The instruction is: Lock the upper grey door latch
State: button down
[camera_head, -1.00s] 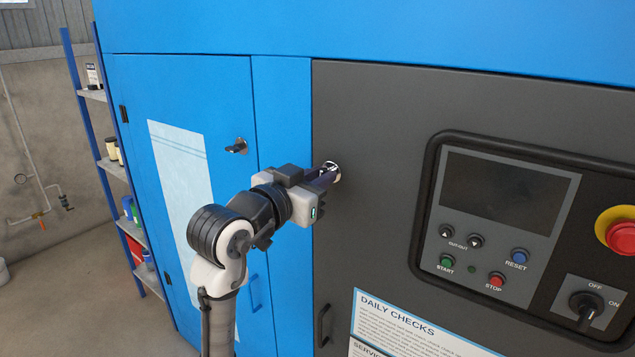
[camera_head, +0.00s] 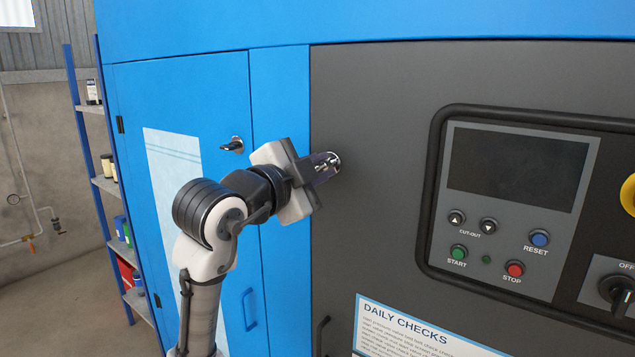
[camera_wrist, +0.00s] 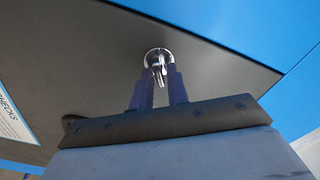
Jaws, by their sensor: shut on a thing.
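The upper grey door latch (camera_head: 331,160) is a small silvery latch on a round plate, near the upper left edge of the dark grey door (camera_head: 390,85). My gripper (camera_head: 325,167) reaches it from the left, with its fingers at the latch. In the wrist view the latch (camera_wrist: 158,60) shows at the tips of my two dark fingers (camera_wrist: 160,80), which are shut on its handle. The fingers hide part of the handle, so its exact turn is hard to tell in the head view.
A second latch (camera_head: 232,145) sits on the blue door (camera_head: 190,90) to the left. A control panel (camera_head: 515,200) with a screen and buttons is to the right. A shelf (camera_head: 100,185) stands at far left. A dark pull handle (camera_head: 323,335) is below my gripper.

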jog(key=m+b, duration=0.3)
jog(key=m, duration=0.3)
jog(key=shift+f, duration=0.2)
jog(key=shift+m, duration=0.3)
jog(key=c, duration=1.5)
grip_release()
jog(key=shift+c, duration=0.2)
jog(key=b+v, duration=0.2)
jog(key=v, duration=1.1)
jog(key=shift+s+a+b, duration=0.2)
jog(key=shift+s+b, duration=0.1)
jog(key=shift+s, duration=0.05)
